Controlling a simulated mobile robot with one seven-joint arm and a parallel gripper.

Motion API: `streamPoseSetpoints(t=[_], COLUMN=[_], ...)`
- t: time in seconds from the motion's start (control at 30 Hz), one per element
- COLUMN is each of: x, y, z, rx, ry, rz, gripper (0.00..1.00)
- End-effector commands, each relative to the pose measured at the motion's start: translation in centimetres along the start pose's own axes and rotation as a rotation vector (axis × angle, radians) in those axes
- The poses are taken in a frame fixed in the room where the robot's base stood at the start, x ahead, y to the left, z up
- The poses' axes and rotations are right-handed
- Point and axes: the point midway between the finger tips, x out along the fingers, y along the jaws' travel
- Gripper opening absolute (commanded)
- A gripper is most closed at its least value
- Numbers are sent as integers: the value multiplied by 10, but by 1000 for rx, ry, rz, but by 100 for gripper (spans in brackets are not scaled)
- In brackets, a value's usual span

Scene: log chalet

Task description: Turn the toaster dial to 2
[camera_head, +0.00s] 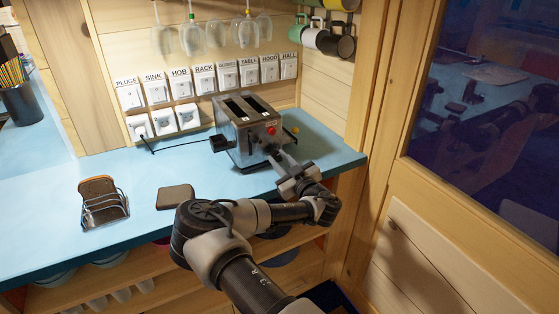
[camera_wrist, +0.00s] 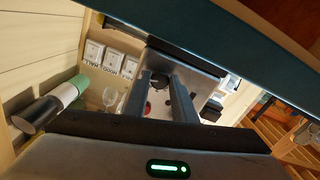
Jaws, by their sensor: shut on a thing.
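The metal toaster (camera_head: 242,133) stands on the blue counter near the right wall, with two slots on top and a red button (camera_head: 271,130) on the panel facing my arm. My gripper (camera_head: 278,158) is at the lower part of that panel. In the wrist view my two fingers (camera_wrist: 163,83) reach to the panel and are shut on a small dark dial (camera_wrist: 161,80). The toaster's panel (camera_wrist: 200,84) shows beside them. The fingers hide most of the dial, and its mark and numbers cannot be read.
A toast rack (camera_head: 104,203) holding toast and a flat brown slab (camera_head: 175,196) lie on the blue counter (camera_head: 130,172) to the left. Labelled wall switches (camera_head: 204,79) are behind. Glasses (camera_head: 190,38) and mugs (camera_head: 326,40) hang above. A wooden post is close on the right.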

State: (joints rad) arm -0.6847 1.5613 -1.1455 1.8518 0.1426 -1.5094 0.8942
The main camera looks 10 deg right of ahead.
Motion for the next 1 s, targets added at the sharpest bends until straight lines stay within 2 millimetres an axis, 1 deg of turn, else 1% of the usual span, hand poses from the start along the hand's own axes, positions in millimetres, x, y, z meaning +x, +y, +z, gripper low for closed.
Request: streamPoseSetpoints(t=[0.17,0.37,0.57,1.0], x=[0,0,0,0], y=[0,2,2,1], z=[-1,-1,0,3], rx=[-29,-129,-297,-722], ry=[2,4,4,1], rz=[1,5,4,1], gripper=[2,2,2,2])
